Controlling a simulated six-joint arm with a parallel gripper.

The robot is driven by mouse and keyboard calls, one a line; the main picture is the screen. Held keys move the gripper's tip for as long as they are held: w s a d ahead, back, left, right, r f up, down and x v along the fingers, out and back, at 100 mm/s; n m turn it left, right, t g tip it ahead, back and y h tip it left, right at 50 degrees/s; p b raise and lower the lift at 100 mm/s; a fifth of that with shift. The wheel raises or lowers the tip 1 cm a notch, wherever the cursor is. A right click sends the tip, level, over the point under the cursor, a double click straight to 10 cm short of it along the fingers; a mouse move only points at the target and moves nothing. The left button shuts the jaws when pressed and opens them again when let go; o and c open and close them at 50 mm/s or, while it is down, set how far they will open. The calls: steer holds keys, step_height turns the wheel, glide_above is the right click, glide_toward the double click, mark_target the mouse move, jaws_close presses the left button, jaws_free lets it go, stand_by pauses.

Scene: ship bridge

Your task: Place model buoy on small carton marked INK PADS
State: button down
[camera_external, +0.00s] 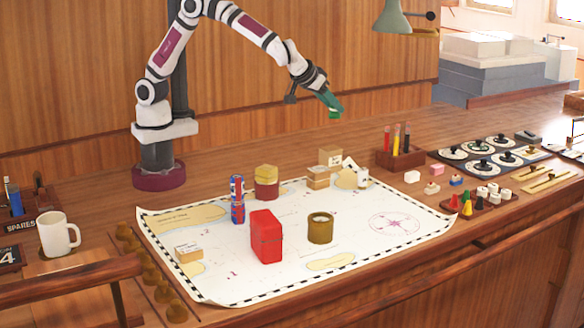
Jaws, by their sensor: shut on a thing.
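My gripper (332,106) is high above the back of the chart, pointing down and to the right. It is shut on a small green thing (335,114), mostly hidden by the fingers; I cannot tell for sure that it is the model buoy. Small cartons stand on the chart: one at the front left (188,253), one at the back (318,178), and another behind that (330,158). Their print is too small to read, so I cannot tell which is marked INK PADS. The gripper is well above and apart from all of them.
A mug (58,236) is at left. The chart's right part is clear.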

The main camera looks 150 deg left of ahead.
steer(key=s+d+r+n+g, duration=0.1)
steer(key=s+r+n+g, duration=0.15)
steer(key=s, duration=0.25)
glide_above(329, 150)
steer(key=shift+n+h, duration=0.35)
steer(key=shift+h, duration=0.05)
steer(key=f, duration=1.2)
steer(key=shift+d+f, duration=0.15)
steer(key=shift+d, duration=0.05)
steer(key=shift+s+a+f, duration=0.15)
steer(key=shift+f, duration=1)
steer(key=shift+s+a+f, duration=0.1)
steer(key=shift+a+f, duration=0.05)
steer(key=shift+f, duration=0.95)
steer(key=c, duration=0.5)
jaws_free()
steer(key=shift+f, duration=0.1)
